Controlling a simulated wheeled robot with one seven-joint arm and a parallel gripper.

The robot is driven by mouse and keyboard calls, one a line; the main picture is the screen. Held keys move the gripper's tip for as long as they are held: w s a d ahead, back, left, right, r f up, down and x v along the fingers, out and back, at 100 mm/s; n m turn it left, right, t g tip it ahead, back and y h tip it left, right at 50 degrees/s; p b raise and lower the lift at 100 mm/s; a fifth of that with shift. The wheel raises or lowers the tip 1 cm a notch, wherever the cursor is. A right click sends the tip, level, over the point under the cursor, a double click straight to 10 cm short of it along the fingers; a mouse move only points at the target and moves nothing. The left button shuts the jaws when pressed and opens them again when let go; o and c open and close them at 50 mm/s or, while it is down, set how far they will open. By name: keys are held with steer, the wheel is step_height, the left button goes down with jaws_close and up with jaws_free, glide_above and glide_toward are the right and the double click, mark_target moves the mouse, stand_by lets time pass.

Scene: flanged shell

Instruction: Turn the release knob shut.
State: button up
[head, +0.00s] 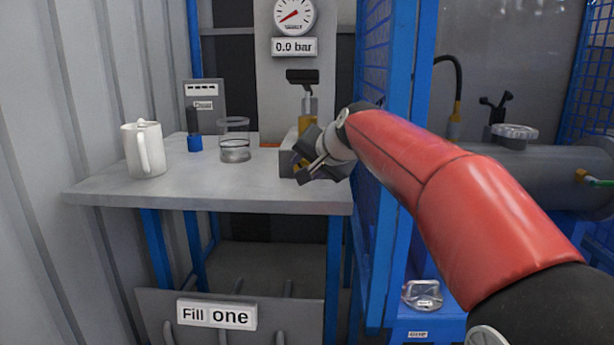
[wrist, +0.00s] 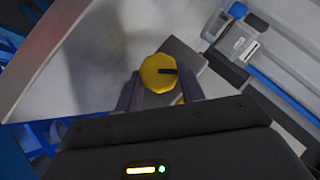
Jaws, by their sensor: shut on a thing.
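The release knob (wrist: 158,73) is a round yellow knob with a dark pointer mark, seen in the wrist view between my two fingers. My gripper (wrist: 160,92) is shut on it, one finger on each side. The pointer mark runs from the knob's middle toward the right. In the head view my gripper (head: 308,165) is at the right end of the grey table, by a grey block (head: 287,160). The knob cannot be made out there. A gauge (head: 294,16) above has a red needle, and the display (head: 294,47) under it reads 0.0 bar.
A blue post and mesh (head: 397,90) stand close right of my gripper. The table's front middle is clear.

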steer(key=shift+d+f+m+y+b, duration=0.15)
steer(key=shift+m+y+b, duration=0.15)
steer(key=shift+y+b, duration=0.3)
steer(key=o, duration=1)
steer(key=shift+c, duration=0.2)
